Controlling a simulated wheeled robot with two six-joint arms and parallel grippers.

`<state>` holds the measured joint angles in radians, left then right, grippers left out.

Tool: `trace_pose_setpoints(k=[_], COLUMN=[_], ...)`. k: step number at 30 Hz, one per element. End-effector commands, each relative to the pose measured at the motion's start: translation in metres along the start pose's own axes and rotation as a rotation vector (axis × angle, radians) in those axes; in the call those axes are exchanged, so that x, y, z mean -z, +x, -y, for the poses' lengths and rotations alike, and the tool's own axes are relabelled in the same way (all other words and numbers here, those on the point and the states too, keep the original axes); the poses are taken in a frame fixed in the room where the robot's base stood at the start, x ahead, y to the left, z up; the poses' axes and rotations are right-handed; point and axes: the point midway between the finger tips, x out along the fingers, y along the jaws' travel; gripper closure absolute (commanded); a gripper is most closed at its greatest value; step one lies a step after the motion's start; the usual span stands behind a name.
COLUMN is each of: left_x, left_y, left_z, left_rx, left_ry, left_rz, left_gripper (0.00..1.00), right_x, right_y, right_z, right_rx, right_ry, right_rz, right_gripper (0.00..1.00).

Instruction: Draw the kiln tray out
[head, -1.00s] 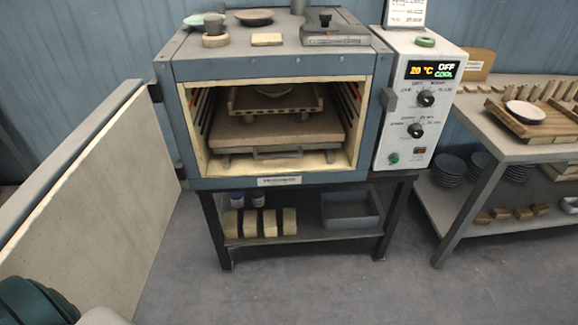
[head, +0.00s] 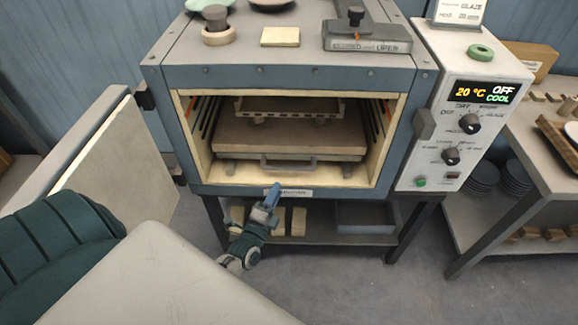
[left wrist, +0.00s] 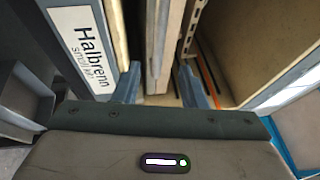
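The kiln tray (head: 290,148) is a flat brown slab with a pale edge, inside the open kiln chamber. Its grey bar handle (head: 288,163) sticks out at the front, near the opening's lower edge. My left gripper (head: 271,196) is in front of the kiln's name label, below and slightly left of the handle. In the left wrist view its two fingers (left wrist: 160,88) stand apart with nothing visibly clamped. The tray's edge (left wrist: 168,45) shows ahead between them. I cannot tell whether a finger touches the handle. My right gripper is not in view.
The kiln (head: 290,77) stands on a dark frame with a lower shelf. Its door (head: 120,165) is swung open to the left, near my left arm. A rack (head: 290,107) sits above the tray. A workbench (head: 490,215) stands at the right; floor before it is clear.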

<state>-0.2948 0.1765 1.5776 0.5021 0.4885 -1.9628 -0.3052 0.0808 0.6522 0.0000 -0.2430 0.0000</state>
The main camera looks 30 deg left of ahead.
Motion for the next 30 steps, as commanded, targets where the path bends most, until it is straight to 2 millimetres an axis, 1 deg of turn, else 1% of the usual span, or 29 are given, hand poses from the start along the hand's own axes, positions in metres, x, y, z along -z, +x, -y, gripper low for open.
trace_pose_setpoints(k=[5, 9, 15, 18, 21, 29, 30], left_x=[0.000, 0.000, 0.000, 0.000, 0.000, 0.000, 0.000], left_y=[0.029, 0.057, 0.088, 0.097, 0.101, 0.103, 0.103], left_z=[0.002, 0.001, 0.000, -0.001, -0.001, -0.001, -0.001], left_rx=[0.002, 0.002, -0.001, -0.002, -0.002, -0.003, -0.003], left_ry=[0.001, 0.001, -0.001, -0.001, -0.001, -0.001, -0.001], left_rz=[0.000, 0.000, -0.001, -0.001, -0.001, -0.002, -0.002], left_gripper=[0.62, 0.62, 0.62, 0.62, 0.62, 0.62, 0.66], right_x=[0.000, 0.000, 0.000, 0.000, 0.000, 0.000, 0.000], right_y=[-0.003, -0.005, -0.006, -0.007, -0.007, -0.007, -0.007], right_z=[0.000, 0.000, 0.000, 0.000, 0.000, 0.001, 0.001], right_rx=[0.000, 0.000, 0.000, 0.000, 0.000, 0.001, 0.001], right_ry=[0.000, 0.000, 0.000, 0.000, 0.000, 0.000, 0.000], right_rz=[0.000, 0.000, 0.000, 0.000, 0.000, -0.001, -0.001], right_gripper=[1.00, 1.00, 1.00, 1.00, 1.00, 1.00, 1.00])
